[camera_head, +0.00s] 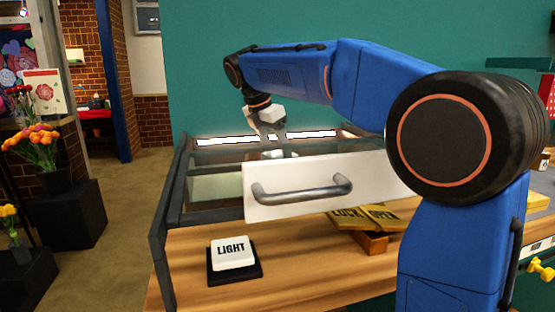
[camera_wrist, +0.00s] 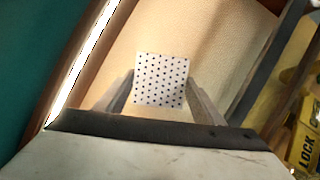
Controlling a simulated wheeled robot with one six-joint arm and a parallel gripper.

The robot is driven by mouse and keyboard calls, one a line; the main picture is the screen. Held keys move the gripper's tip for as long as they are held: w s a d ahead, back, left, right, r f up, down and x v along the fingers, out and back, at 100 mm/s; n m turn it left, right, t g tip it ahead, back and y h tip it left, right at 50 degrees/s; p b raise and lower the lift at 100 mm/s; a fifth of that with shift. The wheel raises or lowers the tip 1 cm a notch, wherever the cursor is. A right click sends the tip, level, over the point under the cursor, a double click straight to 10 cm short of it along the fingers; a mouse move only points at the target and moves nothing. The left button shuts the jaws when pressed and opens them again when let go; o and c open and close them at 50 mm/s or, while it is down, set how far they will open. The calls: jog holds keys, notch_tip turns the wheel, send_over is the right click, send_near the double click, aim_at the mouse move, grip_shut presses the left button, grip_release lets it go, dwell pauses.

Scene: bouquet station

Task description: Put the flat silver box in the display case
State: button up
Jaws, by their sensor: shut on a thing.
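My gripper (camera_head: 276,148) reaches down into the display case (camera_head: 168,222), behind a white front panel with a grey bar handle. In the wrist view, my gripper (camera_wrist: 160,84) has its fingers on both sides of a small white box with black dots (camera_wrist: 161,70). It is shut on this box, over a beige textured floor. I cannot tell whether the box touches the floor. Its visible face looks white and dotted, and I cannot make out a plain silver box. In the head view the panel and glass mostly hide the held thing.
A LIGHT button (camera_head: 233,253) sits on the wooden counter before the case. Yellow LOCK and OPEN signs (camera_head: 378,216) lie right of it, partly under the panel. A bright light strip (camera_head: 265,138) runs along the case's back. Flowers (camera_head: 38,143) stand at the left.

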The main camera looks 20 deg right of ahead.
jog(key=shift+f, duration=1.1)
jog(key=shift+f, duration=0.1)
jog(key=o, duration=1.2)
jog(key=shift+c, duration=0.2)
jog(key=v, duration=1.2)
